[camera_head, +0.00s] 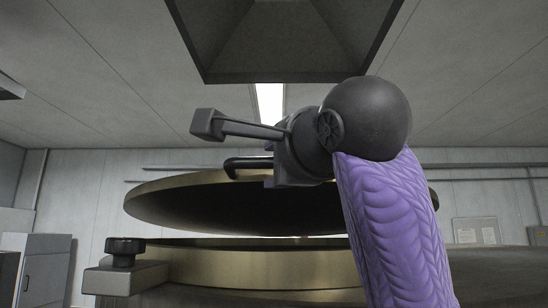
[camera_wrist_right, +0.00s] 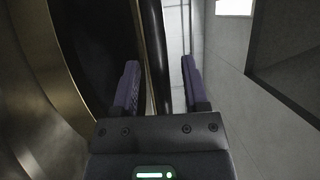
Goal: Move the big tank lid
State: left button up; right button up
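The big tank lid (camera_head: 150,207) is a round brass-coloured disc in the head view. It is raised above the tank's brass rim (camera_head: 250,268), and its dark underside shows. A black bar handle (camera_head: 245,162) stands on its top. My right gripper (camera_head: 275,180) is at the handle, mostly hidden by its own wrist. In the right wrist view, its two purple fingers (camera_wrist_right: 158,85) are apart, with the black bar (camera_wrist_right: 155,50) between them and gaps visible beside it. Firm contact cannot be told. My left gripper is not in view.
A black clamp knob (camera_head: 124,250) on a metal block stands at the tank's left side. A dark hood (camera_head: 290,40) hangs from the ceiling above the lid. A grey cabinet (camera_head: 45,270) stands at the far left.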

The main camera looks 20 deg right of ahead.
jog(key=shift+w, duration=0.15)
grip_shut()
dwell(1.0)
